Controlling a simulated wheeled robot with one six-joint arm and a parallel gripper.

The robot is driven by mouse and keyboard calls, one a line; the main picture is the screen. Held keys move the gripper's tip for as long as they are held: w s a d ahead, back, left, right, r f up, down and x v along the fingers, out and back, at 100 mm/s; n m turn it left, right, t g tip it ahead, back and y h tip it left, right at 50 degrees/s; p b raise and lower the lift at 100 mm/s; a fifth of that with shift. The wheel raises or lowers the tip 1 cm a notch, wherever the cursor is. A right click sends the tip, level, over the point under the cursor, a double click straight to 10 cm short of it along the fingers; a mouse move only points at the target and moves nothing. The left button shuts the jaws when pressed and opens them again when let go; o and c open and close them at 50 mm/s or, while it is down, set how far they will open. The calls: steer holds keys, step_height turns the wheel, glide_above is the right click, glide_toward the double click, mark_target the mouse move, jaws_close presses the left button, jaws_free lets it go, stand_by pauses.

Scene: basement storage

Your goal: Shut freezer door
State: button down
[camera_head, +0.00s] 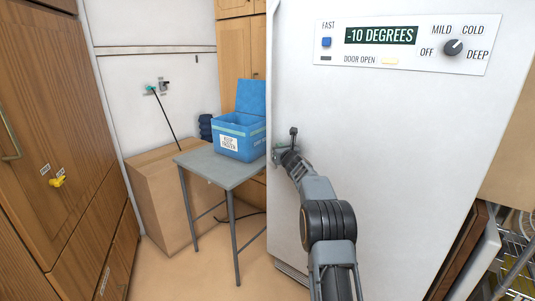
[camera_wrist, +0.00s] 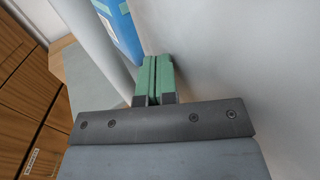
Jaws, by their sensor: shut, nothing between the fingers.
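The freezer's large white front (camera_head: 390,150) fills the right half of the head view and carries a control panel (camera_head: 405,45) reading "-10 DEGREES". A pale yellow lamp shows beside the words "DOOR OPEN". How far the door stands from the cabinet cannot be made out. My gripper (camera_head: 281,152) is at the left edge of the white front, at about mid height. In the wrist view its green fingers (camera_wrist: 153,80) are shut together and empty, close beside a pale flat surface (camera_wrist: 235,60). Whether they touch it cannot be told.
A grey table (camera_head: 215,166) with an open blue cooler box (camera_head: 237,143) stands just left of the freezer. A cardboard box (camera_head: 160,190) is behind it. Wooden cabinets (camera_head: 60,110) line the left. A wire rack (camera_head: 515,265) is at lower right. Some floor is clear at front left.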

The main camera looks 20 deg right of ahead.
steer(key=s+a+b, duration=0.7)
steer(key=a+b, duration=0.3)
steer(key=s+a+r+n+g+y+p, duration=0.65)
steer(key=s+a+r+n+p, duration=0.9)
steer(key=n+p, duration=0.55)
steer(key=s+d+r+n+g+h+p, duration=0.1)
steer(key=s+d+n+g+h+p, duration=0.2)
steer(key=s+n+p, duration=0.4)
steer(key=s+d+r+n+g+h+p, duration=0.1)
steer(key=s+d+n+g+h+p, duration=0.2)
steer(key=s+n+p, duration=0.5)
steer(key=s+d+g+p, duration=0.1)
steer(key=s+g+p, duration=0.1)
steer(key=s, duration=0.9)
steer(key=shift+s, duration=0.15)
